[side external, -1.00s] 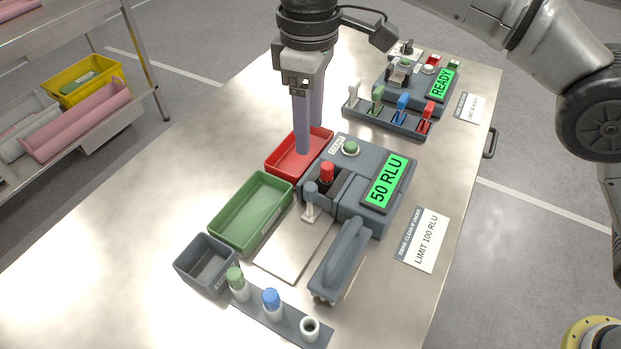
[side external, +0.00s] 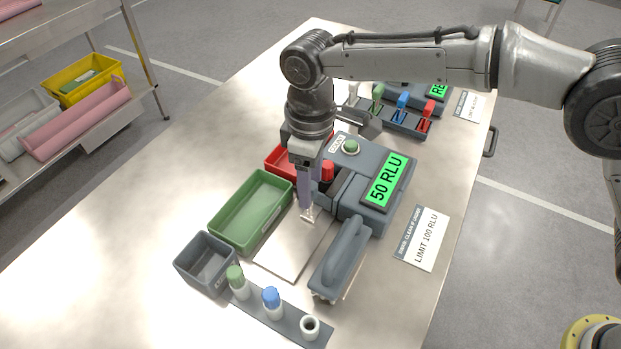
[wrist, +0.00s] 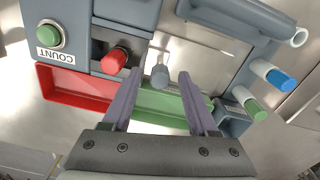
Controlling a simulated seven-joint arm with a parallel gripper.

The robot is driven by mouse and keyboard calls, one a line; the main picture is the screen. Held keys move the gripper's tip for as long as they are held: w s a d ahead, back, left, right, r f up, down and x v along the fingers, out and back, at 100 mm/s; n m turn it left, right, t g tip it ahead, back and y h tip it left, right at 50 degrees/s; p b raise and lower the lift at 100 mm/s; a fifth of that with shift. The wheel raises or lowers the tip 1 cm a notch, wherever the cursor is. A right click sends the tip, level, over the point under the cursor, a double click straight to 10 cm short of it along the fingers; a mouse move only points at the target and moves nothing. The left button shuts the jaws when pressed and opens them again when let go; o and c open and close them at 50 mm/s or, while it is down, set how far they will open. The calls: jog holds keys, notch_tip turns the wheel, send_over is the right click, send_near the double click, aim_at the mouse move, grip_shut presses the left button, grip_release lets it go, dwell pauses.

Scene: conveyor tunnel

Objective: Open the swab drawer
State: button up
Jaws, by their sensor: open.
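The grey reader (side external: 372,208) shows "50 RLU" on its green screen. A red-capped swab (side external: 327,170) stands in the slot at its front, also visible in the wrist view (wrist: 115,61). A grey round-topped post, the apparent drawer handle (wrist: 160,74), stands in front of the slot. My gripper (side external: 307,204) is low over the post. In the wrist view its open fingers (wrist: 160,79) lie either side of the post, with gaps showing. In the side view the fingers hide most of the post. I cannot tell how far the drawer is out.
A red tray (side external: 279,160) and a green tray (side external: 250,212) lie close to the left. A metal plate (side external: 290,250) lies in front. A grey handled block (side external: 340,262) and a rack with capped tubes (side external: 285,322) stand nearer the camera.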

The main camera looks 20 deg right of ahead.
grip_shut()
dwell(0.3)
dwell(1.2)
